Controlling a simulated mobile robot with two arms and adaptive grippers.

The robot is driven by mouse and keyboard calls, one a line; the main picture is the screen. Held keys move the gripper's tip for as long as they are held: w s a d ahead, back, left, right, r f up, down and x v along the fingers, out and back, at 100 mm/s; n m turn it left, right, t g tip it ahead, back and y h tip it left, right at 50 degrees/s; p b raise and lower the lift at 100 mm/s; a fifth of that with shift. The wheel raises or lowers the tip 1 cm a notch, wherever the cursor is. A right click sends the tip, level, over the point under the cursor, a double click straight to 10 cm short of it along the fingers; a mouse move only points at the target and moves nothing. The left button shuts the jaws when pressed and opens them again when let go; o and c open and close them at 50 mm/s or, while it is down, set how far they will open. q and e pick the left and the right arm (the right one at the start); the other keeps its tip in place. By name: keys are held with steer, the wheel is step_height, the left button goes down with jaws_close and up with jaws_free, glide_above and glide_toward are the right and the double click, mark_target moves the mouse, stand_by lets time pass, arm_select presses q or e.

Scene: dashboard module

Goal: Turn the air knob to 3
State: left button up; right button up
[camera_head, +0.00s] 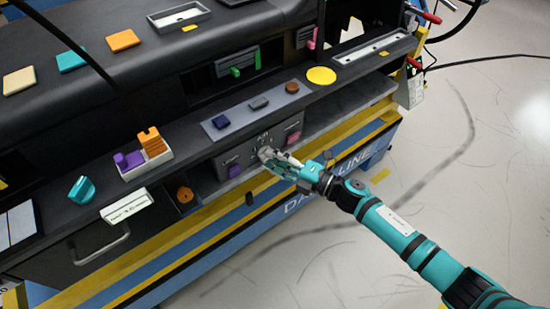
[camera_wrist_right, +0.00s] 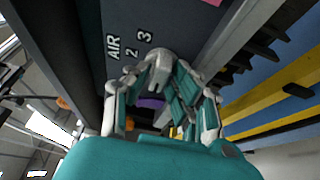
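The air knob (camera_wrist_right: 158,72) is a grey knob on the dark control panel (camera_head: 236,156). In the right wrist view it sits between the fingertips of my right gripper, beside the printed AIR, 2 and 3. In the head view the right gripper (camera_head: 268,154) reaches in from the right and largely hides the knob. In the right wrist view the right gripper's fingers (camera_wrist_right: 160,88) lie on both sides of the knob. I cannot tell whether they press on it. The knob's pointer setting is not readable. My left gripper is not in view.
Pink (camera_head: 294,137) and purple (camera_head: 234,171) pieces flank the knob on the panel. An orange knob (camera_head: 185,194) is further left. A tray (camera_head: 150,166) with purple and orange blocks stands on the ledge. The floor (camera_head: 460,190) on the right is clear.

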jaws_close()
steer(key=shift+f, duration=0.1)
